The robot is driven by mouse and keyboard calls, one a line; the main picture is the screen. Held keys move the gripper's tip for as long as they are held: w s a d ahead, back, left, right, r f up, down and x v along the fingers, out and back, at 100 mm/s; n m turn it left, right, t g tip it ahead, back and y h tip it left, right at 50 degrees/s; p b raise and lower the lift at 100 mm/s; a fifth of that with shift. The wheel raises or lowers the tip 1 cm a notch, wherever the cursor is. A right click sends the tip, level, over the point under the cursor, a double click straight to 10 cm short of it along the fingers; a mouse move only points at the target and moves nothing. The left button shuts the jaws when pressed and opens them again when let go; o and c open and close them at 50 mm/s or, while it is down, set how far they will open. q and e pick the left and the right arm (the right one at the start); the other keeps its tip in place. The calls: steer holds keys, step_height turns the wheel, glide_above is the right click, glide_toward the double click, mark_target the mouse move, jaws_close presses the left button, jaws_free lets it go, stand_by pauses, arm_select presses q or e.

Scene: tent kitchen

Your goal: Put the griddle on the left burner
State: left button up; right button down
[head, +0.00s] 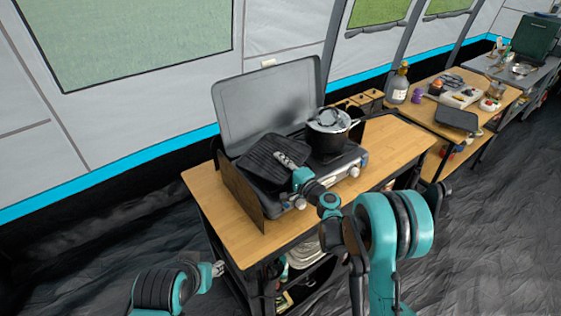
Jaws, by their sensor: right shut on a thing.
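The griddle (266,162) is black and ridged. It is over the left side of the camping stove (343,179), turned at an angle to it. My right gripper (289,161) reaches in from the front right and is shut on the griddle near its right side. The griddle hides the left burner, and I cannot tell whether it rests on it or hangs just above. My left gripper (218,269) is low at the front left, apart from the table and the griddle. Its fingers are too small to read.
A black pot (329,133) with a lid stands on the stove's right side, close to the griddle. The raised stove lid (260,105) stands behind. The wooden tabletop (390,137) is bare at right. A bottle (397,88) stands on a further table.

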steer(key=shift+f, duration=0.2)
steer(key=c, duration=1.6)
jaws_free()
steer(key=shift+c, duration=0.2)
steer(key=shift+r, duration=0.15)
